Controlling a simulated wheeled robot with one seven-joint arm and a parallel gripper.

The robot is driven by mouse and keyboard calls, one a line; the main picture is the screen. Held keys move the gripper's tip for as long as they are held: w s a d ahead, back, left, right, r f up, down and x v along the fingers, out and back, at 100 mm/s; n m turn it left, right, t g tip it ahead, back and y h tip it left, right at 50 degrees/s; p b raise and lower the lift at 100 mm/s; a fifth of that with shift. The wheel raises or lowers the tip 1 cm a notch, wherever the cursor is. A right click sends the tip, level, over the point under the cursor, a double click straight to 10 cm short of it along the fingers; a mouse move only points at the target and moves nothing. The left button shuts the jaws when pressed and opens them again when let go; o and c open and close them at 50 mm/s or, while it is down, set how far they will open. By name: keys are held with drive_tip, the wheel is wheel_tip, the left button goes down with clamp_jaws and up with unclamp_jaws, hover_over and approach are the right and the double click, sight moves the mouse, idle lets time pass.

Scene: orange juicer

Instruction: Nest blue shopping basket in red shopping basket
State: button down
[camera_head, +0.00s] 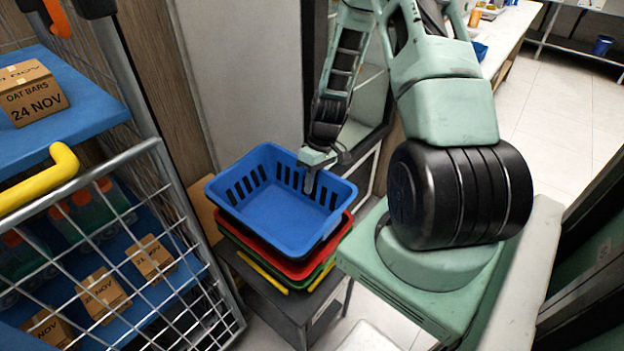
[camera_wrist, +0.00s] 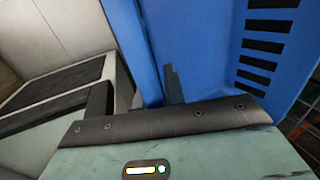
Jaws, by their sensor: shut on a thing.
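The blue shopping basket (camera_head: 275,200) sits upright at the top of a basket stack in the head view; it appears to rest in or just above the red basket, and the exact gap is hidden. The red shopping basket (camera_head: 292,268) shows as a rim below it. My gripper (camera_head: 311,178) is at the blue basket's back right wall, shut on it. In the wrist view the blue basket's wall (camera_wrist: 210,45) stands between the fingers of my gripper (camera_wrist: 138,92), with its slotted side at the right.
A green basket (camera_head: 324,275) and yellow parts show under the red one, on a dark stand (camera_head: 290,310). A wire cart (camera_head: 150,250) with boxes stands close at the left. A grey panel (camera_head: 240,75) rises behind the stack. A counter (camera_head: 510,35) is at the upper right.

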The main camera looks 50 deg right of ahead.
sight(313, 199)
wheel_tip(313, 199, down, 5)
drive_tip(key=b, duration=0.3)
drive_tip(key=shift+f, duration=0.2)
drive_tip(key=shift+s+f, duration=0.1)
drive_tip(key=shift+f, duration=0.25)
drive_tip(key=shift+s+f+b, duration=0.1)
drive_tip(key=shift+f+b, duration=0.05)
drive_tip(key=shift+b, duration=0.2)
drive_tip(key=c, duration=1.4)
unclamp_jaws()
drive_tip(key=shift+c, duration=0.2)
drive_tip(key=shift+o, duration=0.3)
drive_tip(key=p+v, duration=0.1)
drive_tip(key=v, duration=1.7)
drive_tip(key=shift+a+r+p, duration=0.25)
drive_tip(key=shift+p, duration=0.05)
drive_tip(key=shift+a, duration=0.1)
